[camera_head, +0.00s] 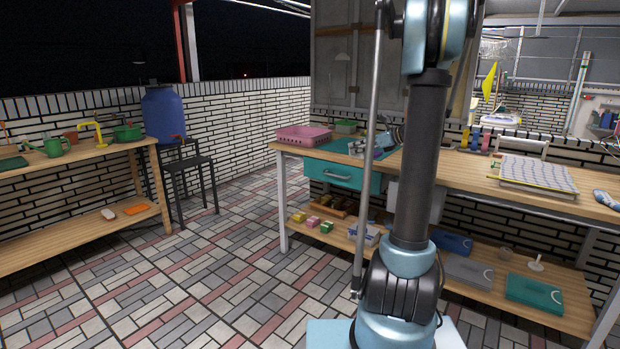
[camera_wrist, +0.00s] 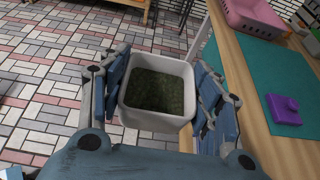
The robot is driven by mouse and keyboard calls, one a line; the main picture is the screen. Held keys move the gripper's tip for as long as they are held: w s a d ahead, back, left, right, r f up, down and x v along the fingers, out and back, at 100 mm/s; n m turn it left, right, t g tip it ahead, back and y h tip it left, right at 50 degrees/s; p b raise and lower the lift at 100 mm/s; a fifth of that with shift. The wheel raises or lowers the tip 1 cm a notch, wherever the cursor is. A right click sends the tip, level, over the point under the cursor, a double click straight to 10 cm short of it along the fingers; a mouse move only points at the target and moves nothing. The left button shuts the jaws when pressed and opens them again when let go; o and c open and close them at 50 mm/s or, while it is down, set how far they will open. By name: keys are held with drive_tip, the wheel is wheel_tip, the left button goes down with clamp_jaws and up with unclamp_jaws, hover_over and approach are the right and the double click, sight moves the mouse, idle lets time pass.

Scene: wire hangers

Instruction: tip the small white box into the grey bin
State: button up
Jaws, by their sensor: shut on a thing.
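The small white box (camera_wrist: 158,121) is between the fingers of my gripper (camera_wrist: 158,95) in the wrist view. My gripper is shut on it, with one blue-grey finger against its left side and one against its right. Its open top faces the wrist camera, and dark green, grainy contents (camera_wrist: 158,93) show inside. The box is beside the table's edge, with floor tiles visible beyond it. In the head view, a grey box-like shape (camera_head: 402,196) stands at the table's front, partly hidden by my arm; I cannot tell whether it is the grey bin.
The wooden table (camera_wrist: 257,100) is right of the box in the wrist view. It bears a teal mat (camera_wrist: 257,70), a purple object (camera_wrist: 284,109) and a pink basket (camera_wrist: 254,17). In the head view, tiled floor (camera_head: 190,270) lies open left of the table.

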drive_tip(key=shift+w+a+f, duration=0.25)
drive_tip(key=shift+w+f, duration=0.05)
drive_tip(key=shift+f, duration=0.15)
drive_tip(key=shift+w+a+f+m+t+h, duration=0.15)
drive_tip(key=shift+w+f+m, duration=0.1)
drive_tip(key=shift+f, duration=0.25)
drive_tip(key=shift+w+a+f+m+t+h, duration=0.1)
drive_tip(key=shift+w+f+m+t+h, duration=0.1)
drive_tip(key=shift+f, duration=0.3)
drive_tip(key=w+f+m+t+h, duration=0.4)
drive_tip(key=f+m+h, duration=0.2)
drive_tip(key=f, duration=0.7)
drive_tip(key=shift+s+f, duration=0.1)
drive_tip(key=shift+f, duration=0.05)
